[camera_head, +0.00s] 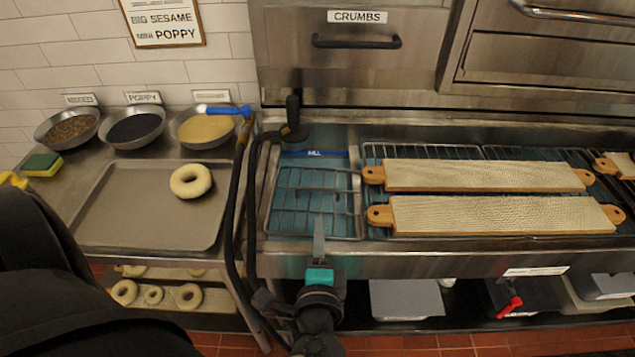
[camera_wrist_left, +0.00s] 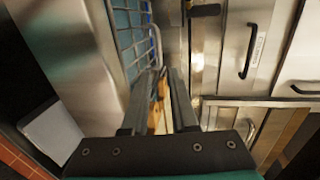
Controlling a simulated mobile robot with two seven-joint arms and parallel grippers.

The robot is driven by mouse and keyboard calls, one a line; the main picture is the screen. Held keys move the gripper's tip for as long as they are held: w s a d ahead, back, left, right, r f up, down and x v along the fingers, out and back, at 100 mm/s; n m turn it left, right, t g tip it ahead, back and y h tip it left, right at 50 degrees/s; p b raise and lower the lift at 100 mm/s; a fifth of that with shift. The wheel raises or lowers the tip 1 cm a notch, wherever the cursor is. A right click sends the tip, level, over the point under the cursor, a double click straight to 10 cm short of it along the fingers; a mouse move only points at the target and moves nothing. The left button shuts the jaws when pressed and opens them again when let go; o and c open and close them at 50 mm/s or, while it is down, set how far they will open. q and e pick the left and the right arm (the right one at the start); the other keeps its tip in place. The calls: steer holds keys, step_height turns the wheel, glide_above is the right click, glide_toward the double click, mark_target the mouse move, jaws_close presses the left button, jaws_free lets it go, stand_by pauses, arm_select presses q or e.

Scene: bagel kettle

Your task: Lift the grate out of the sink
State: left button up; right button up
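The grate (camera_head: 314,188), a wire rack with rounded corners, lies at the left end of the blue-bottomed sink. Its wires and one bent edge also show in the left wrist view (camera_wrist_left: 127,42), just beyond the fingertips. My left gripper (camera_head: 318,222) is over the near edge of the grate. In the left wrist view its two fingers (camera_wrist_left: 166,72) stand apart with a narrow gap, and nothing is clearly held between them. The grate's edge wire runs close to the fingertips; I cannot tell whether they touch. My right gripper is not in view.
Two long cloth-covered boards (camera_head: 480,176) lie on the racks to the right. A black hose (camera_head: 233,205) hangs at the sink's left side. A tray with a bagel (camera_head: 191,181) and several topping bowls (camera_head: 134,127) stand on the left counter. Steel drawers rise behind.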

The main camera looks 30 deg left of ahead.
arm_select(q)
glide_toward(319, 189)
steer(key=shift+w+a, duration=0.2)
steer(key=shift+w, duration=0.1)
steer(key=x, duration=0.3)
steer(key=shift+w+a+f, duration=0.15)
steer(key=shift+w+a, duration=0.05)
steer(key=shift+w, duration=0.1)
steer(key=shift+x, duration=0.8)
steer(key=x, duration=0.3)
steer(key=shift+w+a+f, duration=0.15)
steer(key=shift+f, duration=0.1)
steer(key=shift+w+a+f, duration=0.1)
steer(key=shift+w+a, duration=0.15)
steer(key=shift+w, duration=0.1)
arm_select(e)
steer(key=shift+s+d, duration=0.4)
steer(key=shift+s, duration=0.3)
arm_select(q)
jaws_close()
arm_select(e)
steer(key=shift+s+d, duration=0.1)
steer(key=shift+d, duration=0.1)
